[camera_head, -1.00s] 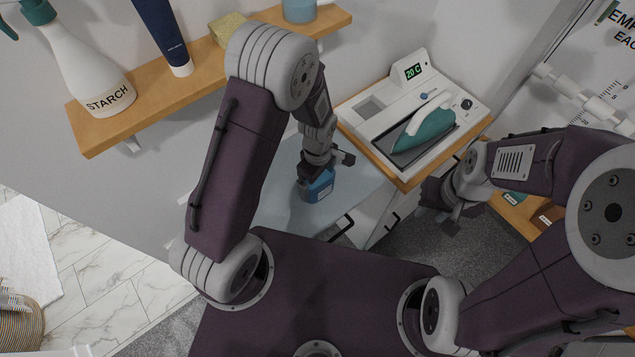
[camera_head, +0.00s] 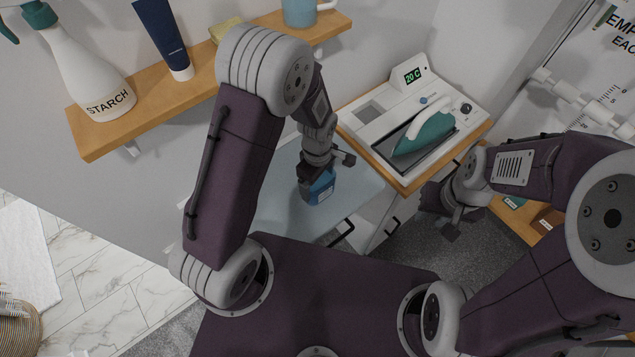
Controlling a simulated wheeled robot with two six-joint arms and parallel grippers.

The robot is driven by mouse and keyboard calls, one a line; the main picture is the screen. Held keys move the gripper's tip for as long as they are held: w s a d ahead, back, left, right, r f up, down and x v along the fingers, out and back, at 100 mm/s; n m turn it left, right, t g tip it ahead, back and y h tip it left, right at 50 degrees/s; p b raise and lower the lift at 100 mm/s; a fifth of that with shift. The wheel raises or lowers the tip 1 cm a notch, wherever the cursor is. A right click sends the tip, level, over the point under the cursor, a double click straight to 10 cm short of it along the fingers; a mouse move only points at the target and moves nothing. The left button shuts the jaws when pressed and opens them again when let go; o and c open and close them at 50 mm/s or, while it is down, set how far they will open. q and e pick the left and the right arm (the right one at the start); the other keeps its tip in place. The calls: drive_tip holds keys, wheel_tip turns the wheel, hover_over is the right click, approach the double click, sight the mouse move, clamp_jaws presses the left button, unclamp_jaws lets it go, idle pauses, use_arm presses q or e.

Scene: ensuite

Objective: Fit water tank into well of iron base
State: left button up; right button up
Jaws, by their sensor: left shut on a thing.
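The blue water tank (camera_head: 320,189) is at the light blue board, below my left gripper (camera_head: 318,172), which is shut on its top. I cannot tell whether the tank touches the board. The white iron base (camera_head: 383,128) stands on a wooden-topped cabinet to the upper right of the tank. Its square well (camera_head: 368,112) is at its left end and looks empty. A teal iron (camera_head: 425,135) rests on the base's dark plate. My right gripper (camera_head: 447,212) hangs right of the cabinet, away from the tank; its fingers are too dark to read.
The light blue board (camera_head: 275,215) has bare surface around the tank. A wooden shelf (camera_head: 105,140) above holds a starch bottle (camera_head: 85,70), a dark blue tube (camera_head: 163,38) and a blue mug (camera_head: 300,12). Drawer handles (camera_head: 343,235) stick out below the board. A white rail (camera_head: 580,110) is at right.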

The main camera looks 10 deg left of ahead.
use_arm(q)
wheel_tip(320, 180, up, 3)
drive_tip(key=shift+f, duration=0.2)
drive_tip(key=s+d+r+b, duration=0.2)
drive_tip(key=d+r, duration=0.5)
drive_tip(key=d, duration=0.4)
drive_tip(key=shift+s+d, duration=0.15)
drive_tip(key=shift+d, duration=0.05)
